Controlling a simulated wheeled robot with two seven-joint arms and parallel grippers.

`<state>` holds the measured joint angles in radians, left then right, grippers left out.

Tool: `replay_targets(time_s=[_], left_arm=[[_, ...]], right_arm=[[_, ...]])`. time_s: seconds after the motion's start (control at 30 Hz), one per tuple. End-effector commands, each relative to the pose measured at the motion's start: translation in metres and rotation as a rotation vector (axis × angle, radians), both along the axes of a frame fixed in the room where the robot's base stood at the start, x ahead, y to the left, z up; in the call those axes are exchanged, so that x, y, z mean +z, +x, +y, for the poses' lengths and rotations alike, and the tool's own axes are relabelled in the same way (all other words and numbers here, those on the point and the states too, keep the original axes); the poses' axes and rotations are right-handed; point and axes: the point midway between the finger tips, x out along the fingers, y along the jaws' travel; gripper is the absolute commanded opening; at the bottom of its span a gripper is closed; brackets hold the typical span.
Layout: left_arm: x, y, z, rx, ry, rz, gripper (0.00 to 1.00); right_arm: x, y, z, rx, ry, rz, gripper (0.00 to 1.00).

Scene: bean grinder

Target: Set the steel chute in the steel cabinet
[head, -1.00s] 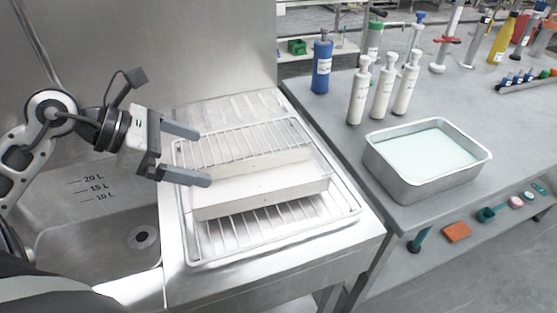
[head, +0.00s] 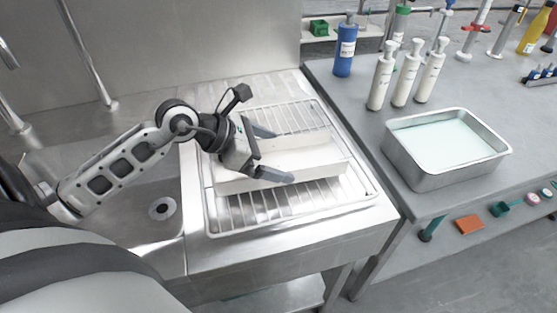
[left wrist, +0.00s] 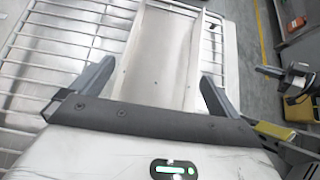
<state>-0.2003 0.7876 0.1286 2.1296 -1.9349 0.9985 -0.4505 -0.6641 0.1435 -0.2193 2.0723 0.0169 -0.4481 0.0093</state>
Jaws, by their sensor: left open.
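The steel chute (head: 320,166) is a long, pale open channel lying on a wire rack (head: 246,220). In the left wrist view the chute (left wrist: 160,55) runs away from the gripper, with low walls along both sides. My left gripper (head: 284,155) is open over the chute in the head view. In the left wrist view my left gripper (left wrist: 156,74) has one finger on each side of the chute's near end, with gaps showing. Whether the fingers reach down to the chute's height is unclear. I cannot make out a steel cabinet.
The rack lies on a steel drainboard beside a sink with a drain (head: 162,208). A grey table (head: 350,108) to the right holds a metal tub of pale liquid (head: 405,172), white bottles (head: 381,82) and a blue bottle (head: 344,52).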

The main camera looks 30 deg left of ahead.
Motion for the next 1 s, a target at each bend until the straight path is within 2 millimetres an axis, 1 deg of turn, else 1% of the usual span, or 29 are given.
replay_targets(time_s=[0.03, 0.1, 0.37, 0.4, 0.47, 0.5, 0.57, 0.67, 0.7, 0.87, 1.0], left_arm=[[-0.0028, 0.0050, -0.0036, 0.003, -0.003, -0.001, 1.00], [-0.0073, 0.0085, -0.0070, 0.001, -0.001, -0.001, 1.00], [-0.0110, 0.0105, -0.0089, 0.001, 0.001, 0.000, 1.00], [-0.0110, 0.0105, -0.0089, 0.001, 0.001, 0.000, 0.97], [-0.0109, 0.0104, -0.0089, 0.001, 0.001, 0.000, 0.81], [-0.0108, 0.0103, -0.0088, 0.000, 0.002, 0.000, 0.69], [-0.0108, 0.0103, -0.0088, 0.000, 0.002, 0.000, 0.53], [-0.0094, 0.0108, -0.0088, 0.000, 0.001, -0.003, 0.53], [-0.0094, 0.0108, -0.0088, 0.000, 0.001, -0.003, 0.48], [-0.0091, 0.0107, -0.0087, 0.000, 0.001, -0.003, 0.48], [-0.0028, 0.0112, -0.0093, -0.002, 0.002, -0.004, 0.47]], right_arm=[[0.0010, 0.0003, -0.0002, 0.000, -0.002, 0.001, 0.00], [0.0007, 0.0006, -0.0004, 0.000, -0.002, 0.000, 0.00], [-0.0025, 0.0003, -0.0017, 0.003, -0.008, 0.004, 0.00], [-0.0029, 0.0001, -0.0021, 0.004, -0.010, 0.004, 0.00], [-0.0035, -0.0002, -0.0026, 0.005, -0.012, 0.005, 0.00], [-0.0037, -0.0003, -0.0030, 0.006, -0.014, 0.006, 0.00], [-0.0038, -0.0005, -0.0033, 0.008, -0.015, 0.006, 0.00], [-0.0038, -0.0005, -0.0036, 0.008, -0.016, 0.006, 0.00], [-0.0039, -0.0007, -0.0036, 0.008, -0.016, 0.006, 0.00], [-0.0039, -0.0015, -0.0036, 0.008, -0.016, 0.008, 0.00], [-0.0004, -0.0035, -0.0036, 0.007, -0.015, 0.012, 0.00]])
